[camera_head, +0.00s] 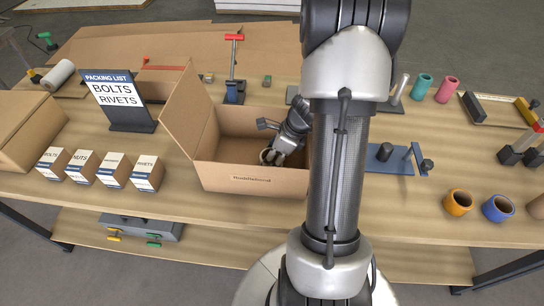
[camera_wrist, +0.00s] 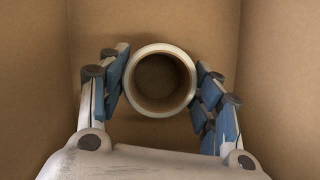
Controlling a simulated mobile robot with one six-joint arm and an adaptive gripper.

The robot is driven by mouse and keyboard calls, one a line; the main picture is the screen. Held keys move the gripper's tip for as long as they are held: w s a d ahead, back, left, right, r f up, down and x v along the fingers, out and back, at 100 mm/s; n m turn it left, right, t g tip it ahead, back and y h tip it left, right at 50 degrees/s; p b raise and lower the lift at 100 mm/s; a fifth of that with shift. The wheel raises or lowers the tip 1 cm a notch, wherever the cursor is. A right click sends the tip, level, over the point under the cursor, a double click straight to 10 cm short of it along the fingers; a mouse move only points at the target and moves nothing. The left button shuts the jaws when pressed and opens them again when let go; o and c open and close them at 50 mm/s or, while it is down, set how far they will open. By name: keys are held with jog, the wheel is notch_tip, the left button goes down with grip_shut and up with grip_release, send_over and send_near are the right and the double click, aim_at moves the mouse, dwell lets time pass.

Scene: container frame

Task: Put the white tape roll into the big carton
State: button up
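The white tape roll (camera_wrist: 160,50) sits between the two fingers of my gripper (camera_wrist: 160,85) in the wrist view, with its round opening facing the camera. The blue finger pads appear to touch it on both sides. In the head view my gripper (camera_head: 272,154) reaches down inside the big carton (camera_head: 235,179), which is open at the top, and the roll (camera_head: 267,156) shows at the fingertips near the front wall. Carton walls surround the roll in the wrist view. Whether the roll touches the carton floor cannot be told.
Small labelled boxes (camera_head: 145,173) and a packing list sign (camera_head: 125,104) stand left of the carton. Orange (camera_head: 457,203) and blue (camera_head: 497,209) rolls stand at the right front. A blue fixture (camera_head: 390,160) lies right of my arm, which hides part of the table.

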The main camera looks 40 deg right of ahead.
jog(key=o, duration=0.4)
jog(key=shift+o, duration=0.2)
jog(key=shift+p+v, duration=1.95)
jog(key=shift+v, duration=1.95)
jog(key=shift+a, duration=0.1)
